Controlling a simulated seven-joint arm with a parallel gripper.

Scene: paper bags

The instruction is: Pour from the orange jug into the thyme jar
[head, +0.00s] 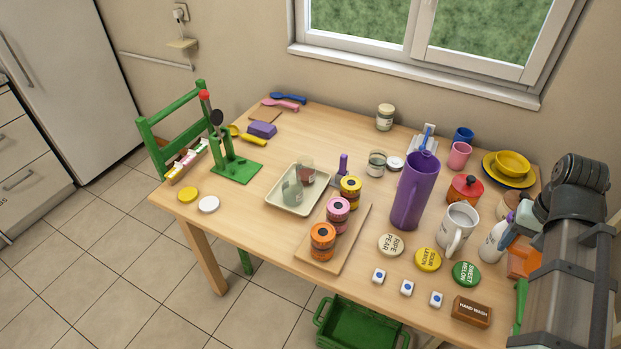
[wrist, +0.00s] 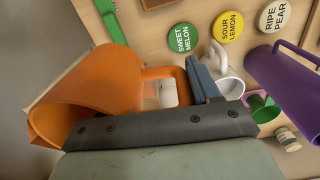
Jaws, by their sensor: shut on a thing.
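The orange jug (head: 523,262) shows only in part at the right edge of the table in the head view, behind my arm. In the wrist view the jug (wrist: 95,90) is large at the left, its wide mouth toward the lower left. My gripper (wrist: 200,85) is shut on the jug's handle (wrist: 165,73). No label reading thyme is legible. A small open glass jar (head: 376,165) stands mid-table next to a white lid (head: 395,163). A lidded jar (head: 385,117) stands farther back. The jug's contents cannot be seen.
A tall purple jug (head: 414,192) and a white mug (head: 457,228) stand between my gripper and the open jar. A red pot (head: 465,189), round labelled discs and small white blocks are nearby. Two glass jars lie or stand in a cream tray (head: 275,203).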

